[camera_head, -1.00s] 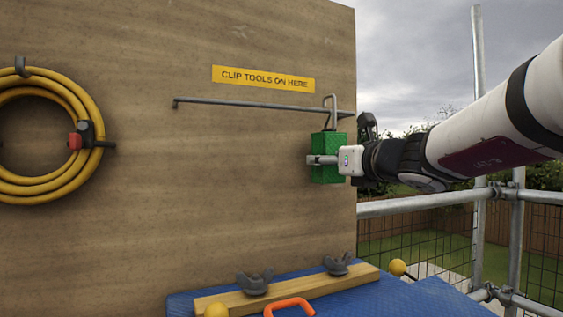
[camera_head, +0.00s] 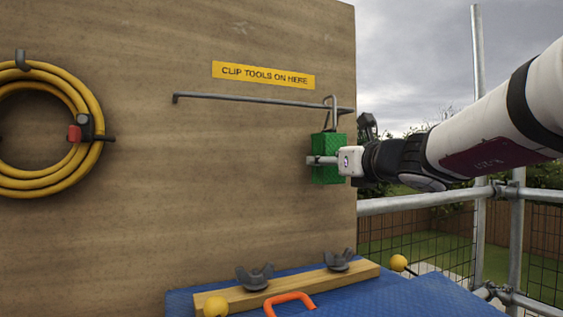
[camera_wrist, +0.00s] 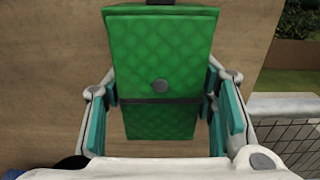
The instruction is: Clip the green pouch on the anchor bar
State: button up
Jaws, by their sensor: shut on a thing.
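The green pouch (camera_head: 328,146) hangs upright near the right edge of the plywood board, with a grey metal hook (camera_head: 333,100) rising from its top. The anchor bar (camera_head: 240,99) is a thin grey rod along the board. The hook's top overlaps the bar's right end; I cannot tell whether it is around the bar or in front of it. My gripper (camera_head: 322,160) is shut on the pouch from the right. In the wrist view the quilted pouch (camera_wrist: 160,55) with a button sits between the teal finger pads (camera_wrist: 160,112). The hook is mostly cut off there.
A yellow sign (camera_head: 263,75) is above the bar. A coiled yellow hose (camera_head: 45,190) hangs at left. Below are a blue surface (camera_head: 350,300), a wooden batten (camera_head: 310,284) with grey wing nuts, and an orange handle (camera_head: 290,300). Scaffold poles (camera_head: 478,150) stand at right.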

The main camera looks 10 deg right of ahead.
jog(key=shift+f+b, duration=0.45)
jog(key=shift+b, duration=0.15)
jog(key=o, duration=1.5)
jog(key=shift+c, duration=0.2)
jog(key=shift+o, duration=0.7)
